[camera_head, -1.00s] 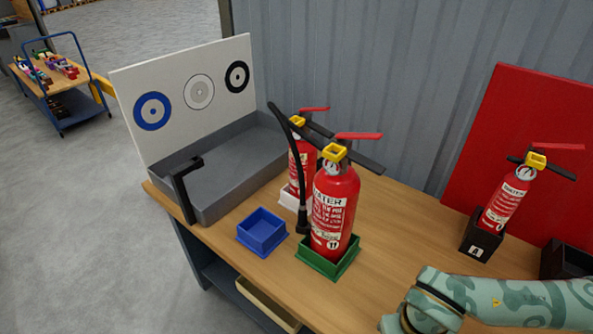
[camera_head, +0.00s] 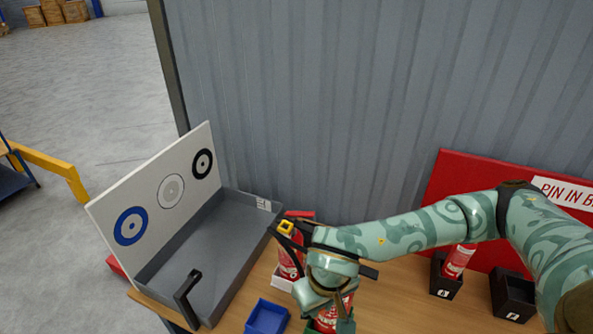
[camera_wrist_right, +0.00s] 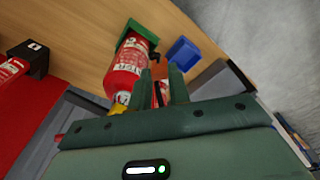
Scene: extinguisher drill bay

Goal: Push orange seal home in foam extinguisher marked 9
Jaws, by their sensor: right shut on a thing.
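One red extinguisher (camera_head: 290,262) with a yellow collar (camera_head: 285,227) stands behind my right arm in the head view. Another red extinguisher (camera_wrist_right: 128,70) stands in a green holder (camera_wrist_right: 138,30) in the right wrist view; in the head view my arm mostly covers it. I cannot read a 9 on either one, and I make out no orange seal. My right gripper (camera_wrist_right: 162,72) is shut at these extinguishers, with something red showing between its fingers. What it grips is hidden.
A blue tray (camera_head: 266,318) is left of the green holder. A grey bin (camera_head: 215,262) with a white target board (camera_head: 150,200) stands at the left. Black holders (camera_head: 513,297) stand at the right before a red board (camera_head: 440,185). A grey corrugated wall closes the back.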

